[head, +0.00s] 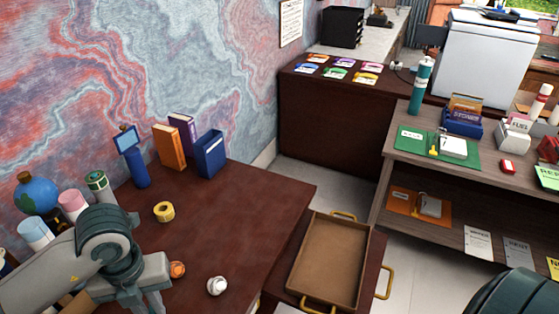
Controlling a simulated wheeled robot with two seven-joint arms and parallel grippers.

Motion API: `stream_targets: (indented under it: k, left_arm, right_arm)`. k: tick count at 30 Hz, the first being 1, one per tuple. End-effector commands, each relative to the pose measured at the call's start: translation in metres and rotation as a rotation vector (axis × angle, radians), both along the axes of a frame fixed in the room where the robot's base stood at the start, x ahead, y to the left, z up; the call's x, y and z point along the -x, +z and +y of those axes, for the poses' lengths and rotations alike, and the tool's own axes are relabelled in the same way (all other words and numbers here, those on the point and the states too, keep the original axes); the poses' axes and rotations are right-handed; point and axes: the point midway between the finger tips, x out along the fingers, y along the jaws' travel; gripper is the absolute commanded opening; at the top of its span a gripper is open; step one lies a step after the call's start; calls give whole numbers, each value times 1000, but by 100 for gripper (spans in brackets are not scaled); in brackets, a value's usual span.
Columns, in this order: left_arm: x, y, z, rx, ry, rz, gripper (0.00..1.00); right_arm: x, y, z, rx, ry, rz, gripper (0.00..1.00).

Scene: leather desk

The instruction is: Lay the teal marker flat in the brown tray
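The brown tray (328,262) lies at the bottom centre, right of the desk, with gold handles at its ends. Its inside looks empty. I see no clear teal marker; a tall teal cylinder (420,88) stands upright on the shelf unit at the right, but I cannot tell what it is. My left gripper (146,302) points down over the dark red desk at the lower left, left of the tray. Its fingertips run to the bottom edge, so its opening is unclear. Only a rounded part of my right arm shows at bottom right; its gripper is out of view.
On the desk (235,225) are a yellow tape roll (164,211), a white ball-like item (217,286), an orange item (177,269), a blue holder (210,154), books and a globe (36,193). The desk's right half is mostly clear. A gap separates the desk from the shelf unit.

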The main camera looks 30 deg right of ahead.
Motion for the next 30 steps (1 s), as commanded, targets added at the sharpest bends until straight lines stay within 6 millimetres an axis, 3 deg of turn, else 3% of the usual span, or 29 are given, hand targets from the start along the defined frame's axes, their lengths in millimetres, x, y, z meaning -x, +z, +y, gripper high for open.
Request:
stream_targets:
  k: [30]
  left_arm:
    - [-5,29,99,-17,-1812,19,0]
  right_arm:
    - [0,0,0,0,0,0,31]
